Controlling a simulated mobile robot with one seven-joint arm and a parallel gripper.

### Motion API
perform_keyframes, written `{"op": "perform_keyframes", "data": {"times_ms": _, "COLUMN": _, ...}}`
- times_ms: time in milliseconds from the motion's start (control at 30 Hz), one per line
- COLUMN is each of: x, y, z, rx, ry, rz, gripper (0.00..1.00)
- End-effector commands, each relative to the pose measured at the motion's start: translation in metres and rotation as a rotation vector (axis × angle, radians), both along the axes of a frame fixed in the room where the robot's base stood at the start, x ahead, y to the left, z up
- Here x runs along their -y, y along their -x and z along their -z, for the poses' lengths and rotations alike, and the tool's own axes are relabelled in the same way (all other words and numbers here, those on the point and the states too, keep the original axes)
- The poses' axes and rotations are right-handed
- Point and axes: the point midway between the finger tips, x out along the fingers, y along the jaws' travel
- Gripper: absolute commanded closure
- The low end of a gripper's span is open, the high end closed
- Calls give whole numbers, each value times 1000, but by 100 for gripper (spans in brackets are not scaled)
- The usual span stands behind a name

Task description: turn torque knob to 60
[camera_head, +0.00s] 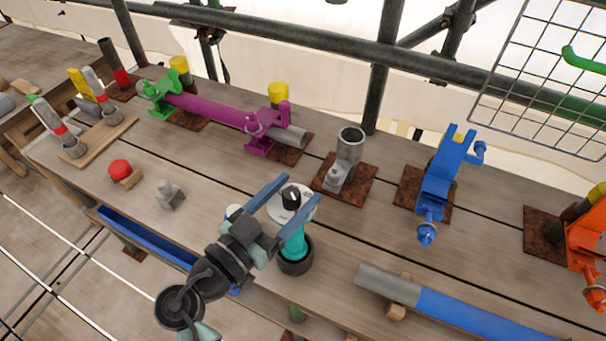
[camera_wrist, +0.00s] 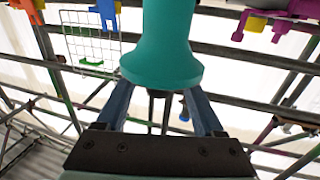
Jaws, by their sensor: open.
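A teal torque tool (camera_head: 293,243) stands upright in a dark round holder (camera_head: 295,262) near the front of the bench. On its top is a pale dial disc with a black torque knob (camera_head: 291,196). My gripper (camera_head: 301,188) is open, its two blue-grey fingers one on each side of the knob and dial. I see no clear contact with the knob. In the wrist view a teal flared body (camera_wrist: 160,50) fills the upper middle, between and in front of the fingers. The dial's marks are too small to read, so the setting cannot be told.
A grey pipe stub (camera_head: 348,148) on a rusty plate stands behind the tool. A purple tube (camera_head: 210,108) is at the back left. A red button (camera_head: 120,168) is at the left.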

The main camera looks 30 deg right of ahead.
Motion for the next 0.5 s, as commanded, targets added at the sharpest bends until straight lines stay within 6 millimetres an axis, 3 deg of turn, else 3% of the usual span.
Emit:
{"op": "perform_keyframes", "data": {"times_ms": 200, "x": 22, "y": -10, "z": -1, "rx": 1, "ry": 0, "rz": 1, "gripper": 31}}
{"op": "perform_keyframes", "data": {"times_ms": 500, "x": 27, "y": -12, "z": 0, "rx": 0, "ry": 0, "rz": 0, "gripper": 31}}
